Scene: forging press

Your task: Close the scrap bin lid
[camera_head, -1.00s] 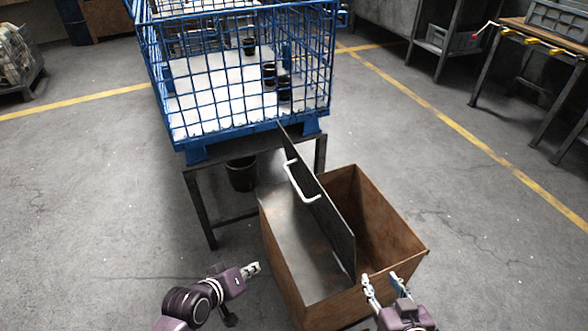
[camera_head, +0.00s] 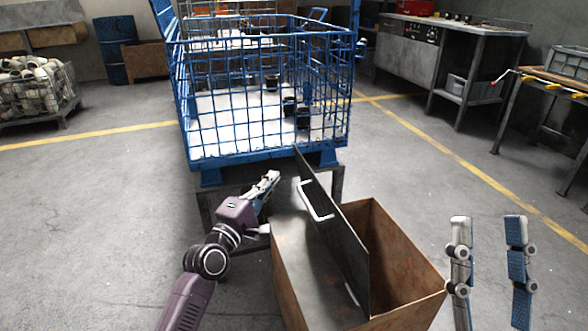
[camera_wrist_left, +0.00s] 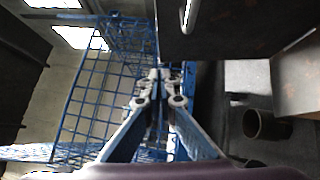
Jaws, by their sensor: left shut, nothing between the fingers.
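The scrap bin (camera_head: 290,270) is a rusty brown box in front of the blue cage. Its left part is covered by a flat metal top and its right part is open. The dark lid (camera_head: 345,250) stands steeply up across the middle, with a white bar handle (camera_head: 318,203) on its left face. The lid (camera_wrist_left: 225,35) and handle (camera_wrist_left: 187,14) also show at the top of the left wrist view. My left gripper (camera_head: 272,178) is shut and empty, left of the handle and apart from it. My right gripper (camera_head: 488,222) is open and empty, right of the bin.
A blue wire cage (camera_head: 255,150) with several dark cylinders stands on a dark stand behind the bin. Workbenches (camera_head: 450,50) stand at the back right. The floor to the left is clear.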

